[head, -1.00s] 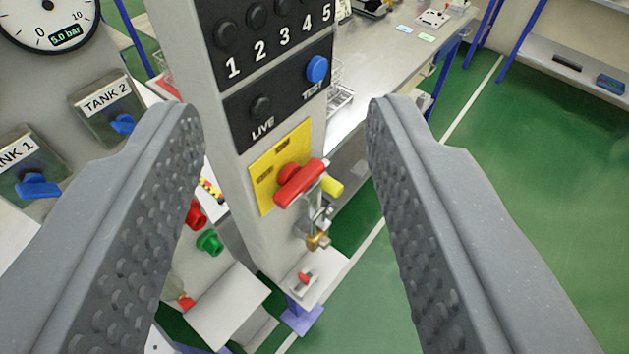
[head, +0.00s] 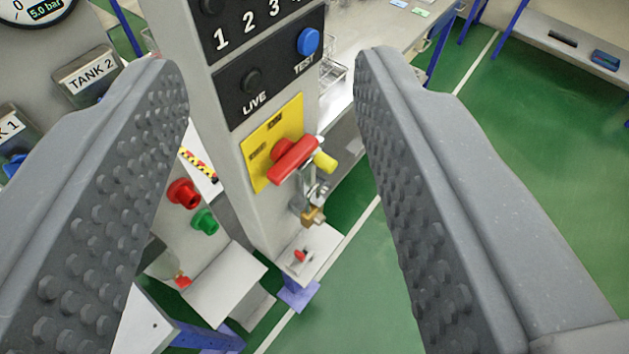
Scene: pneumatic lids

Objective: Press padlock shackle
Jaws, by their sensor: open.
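The padlock (head: 313,215) is a small brass body with a metal shackle, hanging below the red rotary handle (head: 293,160) on the yellow plate of the grey column. It is small here, and I cannot tell whether its shackle is closed. My gripper (head: 272,70) is open and empty. Its two grey studded fingers stand wide apart on either side of the column in the picture. The padlock shows between the fingers, farther off than they are, and nothing touches it.
A yellow knob (head: 325,162) sits right of the red handle. Above are a blue TEST button (head: 308,41) and a dark LIVE button (head: 251,80). A small shelf with a red-topped part (head: 300,256) lies below the padlock. Red (head: 184,194) and green (head: 205,221) buttons are at left. Green floor is clear at right.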

